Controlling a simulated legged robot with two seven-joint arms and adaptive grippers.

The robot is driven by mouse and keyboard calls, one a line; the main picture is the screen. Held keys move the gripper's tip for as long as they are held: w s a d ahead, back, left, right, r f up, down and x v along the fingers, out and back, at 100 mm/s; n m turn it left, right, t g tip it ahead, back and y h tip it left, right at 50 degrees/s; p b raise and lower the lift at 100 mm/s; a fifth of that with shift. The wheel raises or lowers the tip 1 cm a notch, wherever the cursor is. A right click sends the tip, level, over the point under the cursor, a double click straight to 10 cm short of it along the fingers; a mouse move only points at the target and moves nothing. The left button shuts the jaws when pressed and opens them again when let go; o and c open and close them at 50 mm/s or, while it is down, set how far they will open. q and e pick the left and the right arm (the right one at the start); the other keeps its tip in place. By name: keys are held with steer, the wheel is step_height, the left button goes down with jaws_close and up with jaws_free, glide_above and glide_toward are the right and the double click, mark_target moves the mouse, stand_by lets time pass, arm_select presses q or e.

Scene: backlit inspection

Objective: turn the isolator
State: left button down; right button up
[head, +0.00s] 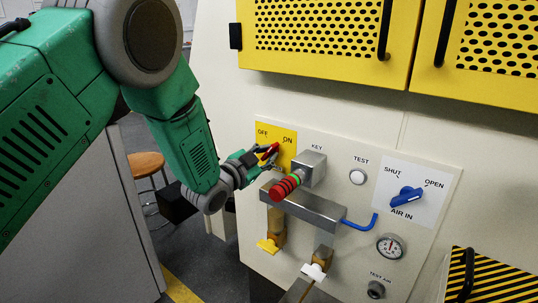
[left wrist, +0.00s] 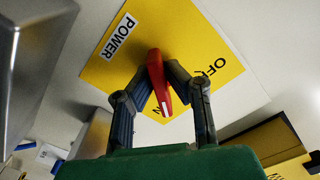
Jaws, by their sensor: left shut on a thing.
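The isolator is a red handle (head: 268,152) on a yellow plate (head: 287,152) marked OFF and ON, on the pale panel. The left wrist view shows the red handle (left wrist: 157,80) in front of the yellow plate (left wrist: 180,45), with a POWER label and a white mark near the handle's lower end. My left gripper (head: 262,155) is shut on the handle, its two dark fingers (left wrist: 166,84) on either side of it. The fingers hide part of the plate's lettering. I cannot tell exactly which marking the handle points to. My right gripper is not in view.
A grey key block (head: 311,168) and a red and green ribbed knob (head: 285,186) stick out close to the right of my left gripper. A blue AIR IN handle (head: 407,196) and a gauge (head: 390,246) are farther right. Yellow cabinets (head: 322,82) overhang above.

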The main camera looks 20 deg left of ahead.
arm_select(q)
steer(key=shift+s+f+m, duration=0.1)
steer(key=shift+f+m, duration=0.15)
steer(key=shift+m, duration=0.65)
steer(key=c, duration=1.6)
jaws_free()
steer(key=shift+r, duration=0.1)
steer(key=shift+a, duration=0.1)
steer(key=v, duration=1.1)
steer(key=shift+s+a, duration=0.1)
steer(key=shift+s, duration=0.3)
